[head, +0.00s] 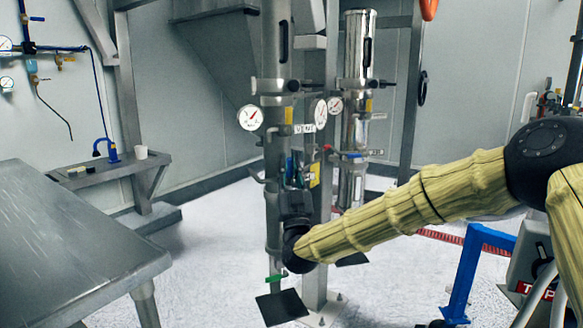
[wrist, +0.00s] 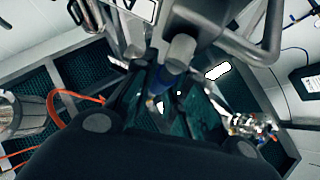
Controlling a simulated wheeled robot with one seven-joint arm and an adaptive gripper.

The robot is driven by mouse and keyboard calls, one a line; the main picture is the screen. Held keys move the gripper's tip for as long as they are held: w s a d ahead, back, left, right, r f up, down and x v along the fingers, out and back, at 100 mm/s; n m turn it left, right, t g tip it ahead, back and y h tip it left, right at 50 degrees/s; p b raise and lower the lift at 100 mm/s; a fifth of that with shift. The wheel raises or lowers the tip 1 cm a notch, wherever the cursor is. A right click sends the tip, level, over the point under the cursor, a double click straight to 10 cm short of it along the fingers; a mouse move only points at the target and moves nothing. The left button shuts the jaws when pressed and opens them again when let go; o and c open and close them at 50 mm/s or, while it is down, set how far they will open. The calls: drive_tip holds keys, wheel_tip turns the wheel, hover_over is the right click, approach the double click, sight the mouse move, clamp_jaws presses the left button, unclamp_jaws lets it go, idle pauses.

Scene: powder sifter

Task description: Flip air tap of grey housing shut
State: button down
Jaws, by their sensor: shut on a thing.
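The grey housing (head: 272,130) is a tall matte column in the middle of the head view, with a round gauge on its left side. My gripper (head: 293,178) is up against its lower front. In the wrist view my gripper (wrist: 163,82) has its two fingers closed in around the air tap's blue handle (wrist: 153,90), just below a grey cylindrical end. The fingers and wrist hide most of the tap in the head view, so its exact angle cannot be told.
A polished column (head: 355,130) with gauges stands just to the right behind the grey one. A steel table (head: 70,235) is at the left, and a small shelf (head: 110,168) holds a blue item and a white cup. A blue frame (head: 470,265) stands at the lower right.

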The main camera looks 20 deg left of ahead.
drive_tip(key=c, duration=1.4)
unclamp_jaws()
drive_tip(key=v, duration=1.2)
drive_tip(key=shift+d, duration=0.1)
